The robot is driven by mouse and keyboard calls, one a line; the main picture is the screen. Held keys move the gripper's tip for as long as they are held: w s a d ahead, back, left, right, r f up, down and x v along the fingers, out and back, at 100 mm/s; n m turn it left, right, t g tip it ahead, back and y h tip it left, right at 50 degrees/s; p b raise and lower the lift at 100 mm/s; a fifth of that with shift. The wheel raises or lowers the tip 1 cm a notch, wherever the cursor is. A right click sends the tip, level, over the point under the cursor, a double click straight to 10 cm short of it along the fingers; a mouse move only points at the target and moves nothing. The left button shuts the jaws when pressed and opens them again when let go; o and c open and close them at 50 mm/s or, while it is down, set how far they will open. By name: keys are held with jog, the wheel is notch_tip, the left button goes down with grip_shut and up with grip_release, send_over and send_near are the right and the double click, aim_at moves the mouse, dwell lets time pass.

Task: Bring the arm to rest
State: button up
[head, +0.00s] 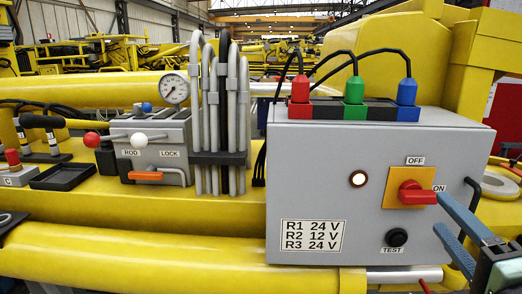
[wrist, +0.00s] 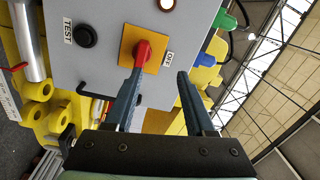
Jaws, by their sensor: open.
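My gripper (head: 438,212) is at the right in the head view, in front of the grey control box (head: 330,170). Its two blue fingers are apart and nothing shows between them. In the wrist view the open gripper (wrist: 161,74) points at the box face (wrist: 100,75). The red rotary switch (head: 415,193) sits on an orange plate, its handle pointing toward ON. In the wrist view the red switch (wrist: 142,52) lies just beyond the left finger's tip; I cannot tell whether they touch. Part of my arm shows at the lower right.
A round lamp (head: 358,179) on the box is lit. A black TEST button (head: 396,238) is below. Red (head: 300,89), green (head: 354,90) and blue (head: 407,91) plugs with black cables stand on top. A lever block (head: 160,145) and hoses (head: 215,125) are left.

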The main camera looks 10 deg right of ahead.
jog(key=w+a+r+n+t, duration=0.2)
jog(key=w+a+r+n, duration=0.2)
jog(key=a+r+n, duration=0.5)
jog(key=s+a+r+n+t+y, duration=0.1)
jog(key=s+a+r+n+t, duration=0.1)
jog(key=a, duration=0.5)
jog(key=s+a+r+n+t+y+b, duration=0.1)
jog(key=s+a+r+n+t+y, duration=0.1)
jog(key=a+r, duration=0.5)
jog(key=s+a+r+n+t+y, duration=0.1)
jog(key=s+a+r+n+t, duration=0.2)
jog(key=a, duration=0.5)
jog(key=shift+s+a+r+n, duration=0.35)
jog(key=shift+r+n, duration=0.3)
jog(key=shift+n, duration=0.45)
